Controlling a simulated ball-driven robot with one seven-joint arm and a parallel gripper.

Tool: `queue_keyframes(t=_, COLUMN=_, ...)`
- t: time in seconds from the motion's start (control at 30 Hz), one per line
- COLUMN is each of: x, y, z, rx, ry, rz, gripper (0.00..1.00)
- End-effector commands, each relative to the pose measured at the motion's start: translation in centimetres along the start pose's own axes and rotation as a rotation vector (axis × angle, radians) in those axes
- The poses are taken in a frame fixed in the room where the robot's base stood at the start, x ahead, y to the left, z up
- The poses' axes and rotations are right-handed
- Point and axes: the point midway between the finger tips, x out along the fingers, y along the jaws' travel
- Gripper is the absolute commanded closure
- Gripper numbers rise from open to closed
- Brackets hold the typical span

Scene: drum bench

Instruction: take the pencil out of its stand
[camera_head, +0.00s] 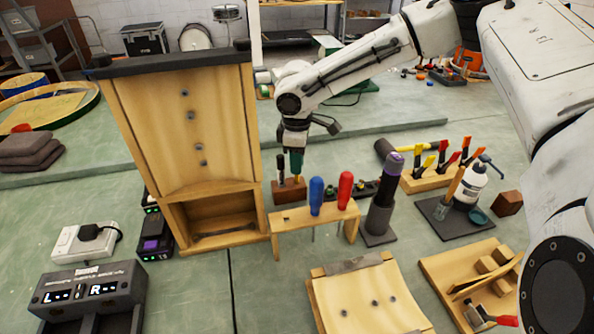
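My gripper (296,158) points straight down behind the wooden tool rack, at the middle of the view. Its dark green fingers are close together just above a small red-brown block stand (290,193). A thin yellow stub, which looks like the pencil (297,179), shows between the fingertips and the right side of the stand. It looks upright, with its upper part hidden by the fingers. A dark pen-like thing (281,165) stands upright in the left side of the same stand. Whether the fingers grip the pencil is too small to tell.
The wooden rack (290,215) with a blue and a red screwdriver stands in front of the stand. A tall wooden panel (190,130) rises close on the left. A dark holder (379,218) with a purple-topped tool and a clamp rack (430,180) are on the right.

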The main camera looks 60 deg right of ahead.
Motion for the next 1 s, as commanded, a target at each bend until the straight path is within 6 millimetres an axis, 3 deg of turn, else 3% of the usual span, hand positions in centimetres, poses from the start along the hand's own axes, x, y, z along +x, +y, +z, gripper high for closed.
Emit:
queue_keyframes(t=0.2, x=0.0, y=0.0, z=0.0, rx=0.000, ry=0.000, rz=0.000, gripper=1.00)
queue_keyframes(t=0.63, x=-0.3, y=0.0, z=0.0, rx=0.000, ry=0.000, rz=0.000, gripper=1.00)
queue_keyframes(t=0.77, x=-1.9, y=0.0, z=0.0, rx=0.001, ry=0.002, rz=0.001, gripper=1.00)
queue_keyframes(t=1.0, x=-6.5, y=0.1, z=0.0, rx=0.002, ry=0.003, rz=0.000, gripper=1.00)
